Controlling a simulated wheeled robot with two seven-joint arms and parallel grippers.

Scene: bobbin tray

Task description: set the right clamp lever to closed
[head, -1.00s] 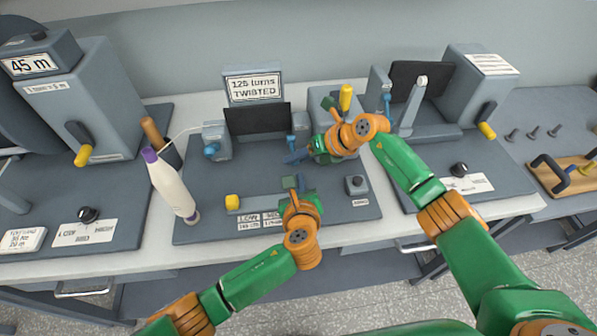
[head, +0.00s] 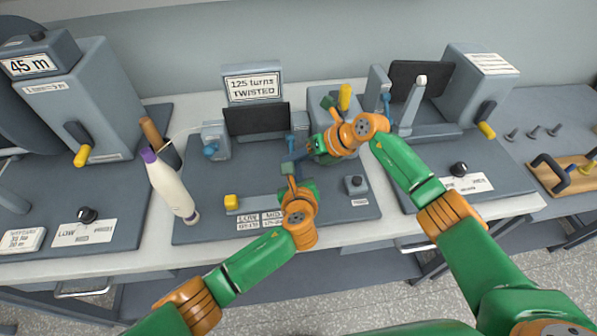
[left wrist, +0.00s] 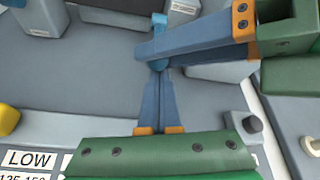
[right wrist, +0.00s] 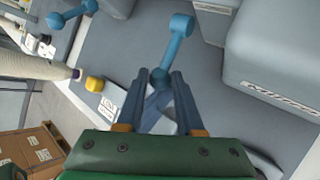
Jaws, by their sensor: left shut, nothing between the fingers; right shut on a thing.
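The right clamp (head: 300,120) stands at the right of the black panel on the middle machine. Its blue lever (right wrist: 172,50) shows best in the right wrist view, with a round knob at its end. In the left wrist view the lever (left wrist: 159,28) points away from my left gripper. My right gripper (right wrist: 160,82) is shut on the lever's near end; in the head view its fingers are partly hidden by the arms. My left gripper (left wrist: 160,74) is shut and empty, its tips just in front of the right gripper's fingertips. I cannot tell whether they touch.
The left clamp (head: 213,140) has a blue lever of its own. A yellow slider knob (head: 231,201) and a grey button box (head: 357,185) sit near the front. A yellow-handled box (head: 340,100) stands behind my right gripper.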

